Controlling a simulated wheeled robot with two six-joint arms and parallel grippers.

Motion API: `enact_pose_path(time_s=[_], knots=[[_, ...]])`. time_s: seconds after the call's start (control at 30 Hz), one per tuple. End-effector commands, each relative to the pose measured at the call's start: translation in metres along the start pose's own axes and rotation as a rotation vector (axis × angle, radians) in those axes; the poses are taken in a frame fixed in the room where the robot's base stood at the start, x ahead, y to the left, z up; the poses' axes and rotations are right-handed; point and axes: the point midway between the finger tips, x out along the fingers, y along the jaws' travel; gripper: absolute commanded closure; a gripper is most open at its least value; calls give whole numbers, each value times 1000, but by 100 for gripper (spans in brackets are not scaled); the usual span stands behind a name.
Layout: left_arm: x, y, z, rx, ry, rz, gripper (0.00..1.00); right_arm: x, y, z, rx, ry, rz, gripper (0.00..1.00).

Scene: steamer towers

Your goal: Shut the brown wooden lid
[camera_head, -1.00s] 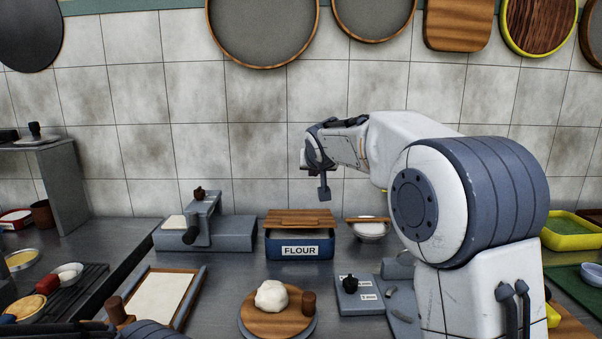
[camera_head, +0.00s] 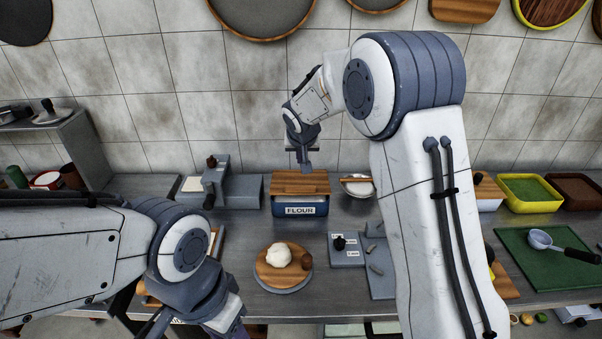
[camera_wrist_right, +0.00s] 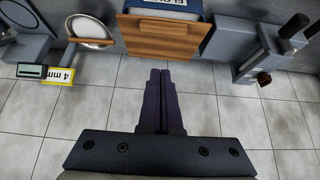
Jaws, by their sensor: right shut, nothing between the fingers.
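I cannot tell whether the lid sits fully flush. In the right wrist view the lid (camera_wrist_right: 165,38) is just beyond my fingertips, with the box label (camera_wrist_right: 165,3) at the top edge. My right gripper (camera_head: 306,168) is at the lid's back edge, fingers together and empty; contact is unclear. Its closed dark fingers also show in the right wrist view (camera_wrist_right: 160,76). My left gripper (camera_head: 236,332) is low in the head view, cut off by the bottom edge.
A grey press (camera_head: 215,185) stands left of the box and a white bowl (camera_head: 358,188) right of it. A round board (camera_head: 284,268) with dough (camera_head: 278,255) is in front. The tiled wall (camera_head: 250,110) is close behind.

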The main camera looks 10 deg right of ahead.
Motion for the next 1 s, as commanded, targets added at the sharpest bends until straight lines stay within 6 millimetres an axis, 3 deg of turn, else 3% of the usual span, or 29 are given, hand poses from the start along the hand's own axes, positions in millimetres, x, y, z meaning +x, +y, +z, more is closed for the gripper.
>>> enact_pose_path(time_s=[0.53,0.73,1.0], knots=[[-26,2,-2,-2,0,0,50,102,1,6,-1,-2,1,100],[-20,1,-1,-1,0,0,50,119,1,24,0,0,0,100],[-19,1,-1,-1,0,0,50,123,0,28,1,2,-1,100]])
